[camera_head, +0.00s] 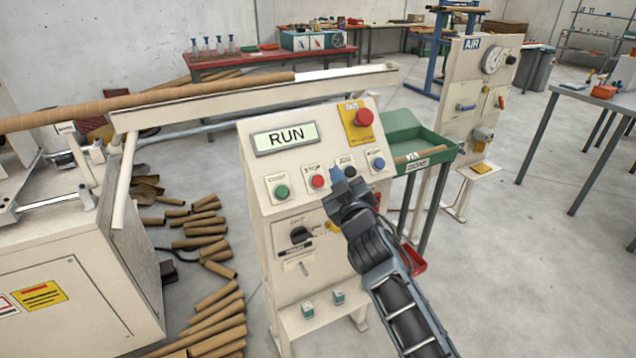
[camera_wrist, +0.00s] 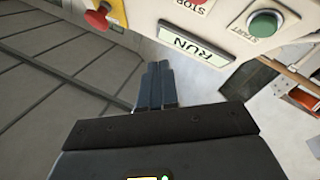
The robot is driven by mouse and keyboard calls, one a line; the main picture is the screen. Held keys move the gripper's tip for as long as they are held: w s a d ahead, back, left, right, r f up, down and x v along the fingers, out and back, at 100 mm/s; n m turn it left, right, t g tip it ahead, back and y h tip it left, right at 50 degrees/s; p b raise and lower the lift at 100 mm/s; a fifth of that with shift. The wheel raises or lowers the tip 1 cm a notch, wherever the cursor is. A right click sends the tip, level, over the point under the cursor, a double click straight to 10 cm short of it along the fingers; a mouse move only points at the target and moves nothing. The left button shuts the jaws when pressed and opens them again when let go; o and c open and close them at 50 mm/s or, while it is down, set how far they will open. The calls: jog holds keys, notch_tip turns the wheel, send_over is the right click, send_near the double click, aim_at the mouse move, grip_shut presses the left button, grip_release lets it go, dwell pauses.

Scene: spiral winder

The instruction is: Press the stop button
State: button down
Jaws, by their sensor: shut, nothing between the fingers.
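The red stop button (camera_head: 318,181), under a STOP label, sits on the sloped face of the cream control panel (camera_head: 262,205), between a green button and a black one. My gripper (camera_head: 336,173) is shut and empty, its blue fingertips just right of the stop button in the head view. I cannot tell whether they touch the panel. In the wrist view my shut fingers (camera_wrist: 158,70) point toward the panel's edge, and the STOP label (camera_wrist: 189,3) shows at the top border. The stop button itself is mostly cut off there.
Near the stop button are the green start button (camera_head: 281,191), the black button (camera_head: 350,171), the blue button (camera_head: 378,163) and a red mushroom button (camera_head: 363,118) on a yellow plate. The display (camera_head: 286,138) reads RUN. Cardboard tubes (camera_head: 207,243) litter the floor at left.

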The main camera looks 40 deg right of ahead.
aim_at(322, 184)
jog(key=shift+w+d+f+b, duration=0.3)
jog(key=shift+w+f+b, duration=0.6)
jog(key=shift+w+b, duration=0.15)
jog(key=shift+w+d+f+b, duration=0.25)
jog(key=shift+w+f+b, duration=0.65)
jog(key=shift+b, duration=0.2)
jog(key=shift+w+d+f+b, duration=0.3)
jog(key=shift+w+f+b, duration=0.55)
jog(key=shift+w+b, duration=0.2)
jog(key=shift+f, duration=0.1)
jog(key=shift+w+d+f+b, duration=0.15)
jog(key=shift+w+b, duration=0.15)
jog(key=shift+b, duration=0.15)
jog(key=shift+w+f+b, duration=0.3)
jog(key=shift+b, duration=0.15)
jog(key=shift+r, duration=0.1)
dwell(0.4)
jog(key=shift+s+r+p, duration=0.5)
jog(key=shift+s+p, duration=0.15)
jog(key=shift+p, duration=0.05)
